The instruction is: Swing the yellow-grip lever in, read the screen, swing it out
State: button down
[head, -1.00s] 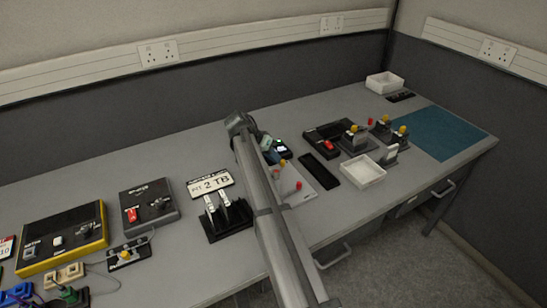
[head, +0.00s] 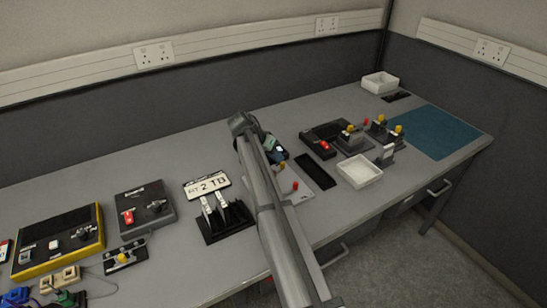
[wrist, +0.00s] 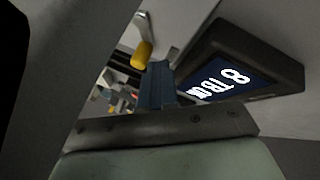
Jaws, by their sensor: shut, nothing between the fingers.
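In the wrist view, the yellow grip (wrist: 141,54) of a lever stands just left of my fingertips, on a pale metal arm. My gripper (wrist: 157,72) is shut and empty; I cannot tell whether it touches the grip. A black-cased device to the right has a lit blue screen (wrist: 225,79) with white characters. It seems to show an 8 followed by letters, tilted, and my fingers hide part of it.
A pale plate with a red knob (head: 295,186) and a black pad (head: 316,171) lie right of my arm. A white tray (head: 360,171) and other yellow-knobbed fixtures stand farther right. A "PIT 2 TB" sign (head: 207,186) and black twin-lever unit (head: 227,222) stand left.

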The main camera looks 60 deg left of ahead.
jog(key=shift+w+d+m+h, duration=0.1)
jog(key=shift+w+m+h, duration=0.3)
jog(key=shift+m, duration=0.2)
jog(key=shift+w+d, duration=0.15)
jog(key=shift+d, duration=0.3)
jog(key=shift+w+d+m+g+h, duration=0.1)
jog(key=shift+m+g+h, duration=0.2)
jog(key=shift+m, duration=0.3)
dwell(0.5)
jog(key=shift+s, duration=0.8)
jog(key=s+a+r, duration=0.2)
jog(key=a+r, duration=0.3)
jog(key=r, duration=0.3)
jog(key=shift+s+a, duration=0.2)
jog(key=shift+a, duration=0.05)
